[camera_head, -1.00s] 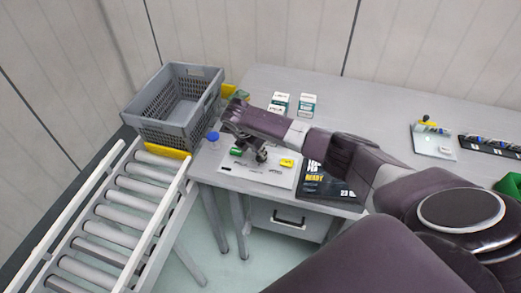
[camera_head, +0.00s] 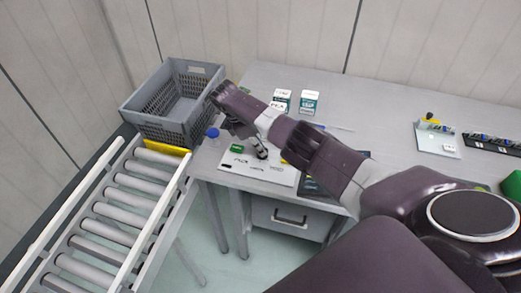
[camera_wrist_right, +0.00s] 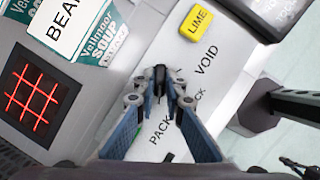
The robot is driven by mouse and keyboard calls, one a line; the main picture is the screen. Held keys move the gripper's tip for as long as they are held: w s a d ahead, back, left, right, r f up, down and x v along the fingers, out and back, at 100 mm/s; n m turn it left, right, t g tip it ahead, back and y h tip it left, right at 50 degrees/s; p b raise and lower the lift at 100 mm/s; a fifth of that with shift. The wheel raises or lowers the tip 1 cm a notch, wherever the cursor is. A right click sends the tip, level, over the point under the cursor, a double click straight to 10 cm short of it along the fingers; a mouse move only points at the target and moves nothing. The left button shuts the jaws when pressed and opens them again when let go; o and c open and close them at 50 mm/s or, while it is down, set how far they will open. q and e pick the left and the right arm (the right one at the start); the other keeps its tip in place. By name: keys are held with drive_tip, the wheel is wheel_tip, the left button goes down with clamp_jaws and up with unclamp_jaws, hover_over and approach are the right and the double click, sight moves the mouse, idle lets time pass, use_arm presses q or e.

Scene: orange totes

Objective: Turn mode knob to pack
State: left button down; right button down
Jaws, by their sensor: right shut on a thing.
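My right gripper (camera_head: 262,154) is low over a white panel (camera_head: 230,170) on the table. In the right wrist view, my right gripper (camera_wrist_right: 160,82) is shut on a small dark piece, which appears to be the mode knob (camera_wrist_right: 160,72). The fingers cover most of it, and its pointing direction is unclear. The printed word PACK (camera_wrist_right: 160,141) is below the fingertips and VOID (camera_wrist_right: 206,54) is above right. My left gripper is not in view.
A green block (camera_head: 237,148) and a blue round cap (camera_head: 213,132) are near the panel's left side. Boxes (camera_head: 309,101) stand behind. A grey crate (camera_head: 192,132) and roller conveyor (camera_head: 120,210) are at left. A dark board (camera_head: 310,188) is partly under my arm.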

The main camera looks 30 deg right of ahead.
idle(0.4)
drive_tip(key=c, duration=2)
unclamp_jaws()
drive_tip(key=v, duration=1.2)
